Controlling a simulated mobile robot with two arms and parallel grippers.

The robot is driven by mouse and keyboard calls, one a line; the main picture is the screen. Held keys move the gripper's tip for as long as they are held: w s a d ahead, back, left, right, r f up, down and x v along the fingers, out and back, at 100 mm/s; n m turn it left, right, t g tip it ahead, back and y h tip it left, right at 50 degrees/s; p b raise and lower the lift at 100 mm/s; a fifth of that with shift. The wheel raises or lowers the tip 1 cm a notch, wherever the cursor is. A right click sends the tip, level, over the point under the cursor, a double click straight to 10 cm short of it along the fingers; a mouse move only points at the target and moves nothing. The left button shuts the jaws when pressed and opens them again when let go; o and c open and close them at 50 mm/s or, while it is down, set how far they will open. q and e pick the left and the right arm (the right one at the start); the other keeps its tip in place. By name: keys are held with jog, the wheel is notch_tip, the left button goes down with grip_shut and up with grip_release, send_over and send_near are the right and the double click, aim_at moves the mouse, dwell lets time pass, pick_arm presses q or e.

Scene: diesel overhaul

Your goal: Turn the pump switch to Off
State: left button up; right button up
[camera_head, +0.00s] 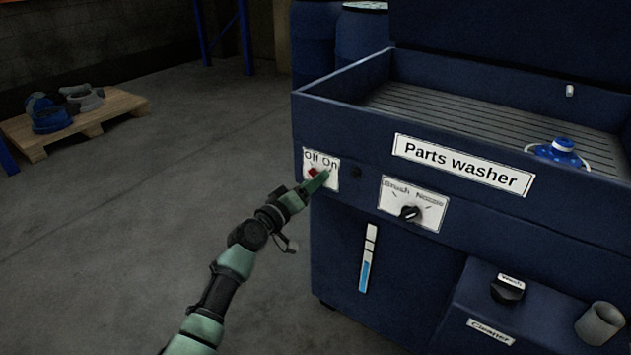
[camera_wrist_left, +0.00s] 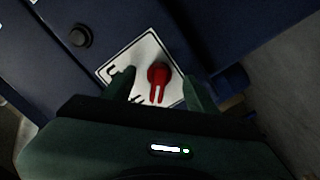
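The pump switch is a red knob (camera_head: 312,172) on a white "Off On" plate (camera_head: 321,160) at the left end of the parts washer's front. My left gripper (camera_head: 318,182) is right at the plate and partly covers it. In the left wrist view, the red knob (camera_wrist_left: 158,74) has a white pointer line and lies between the two spread fingers of my left gripper (camera_wrist_left: 159,80). Gaps show on both sides of the knob. I cannot tell for sure which label the pointer faces. My right gripper is not in view.
The parts washer (camera_head: 345,225) fills the right side. A "Brush Nozzle" selector (camera_head: 410,213) is right of the switch, and a small black button (camera_head: 355,172) is between them. A pallet (camera_head: 110,108) with parts stands at the back left. The floor between is clear.

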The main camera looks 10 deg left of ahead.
pick_arm(q)
jog(key=shift+o, duration=1.1)
jog(key=shift+r, duration=0.1)
jog(key=shift+a, duration=0.1)
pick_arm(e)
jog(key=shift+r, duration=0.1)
pick_arm(q)
jog(key=p+v, duration=0.1)
jog(key=v, duration=0.6)
jog(key=shift+p, duration=0.3)
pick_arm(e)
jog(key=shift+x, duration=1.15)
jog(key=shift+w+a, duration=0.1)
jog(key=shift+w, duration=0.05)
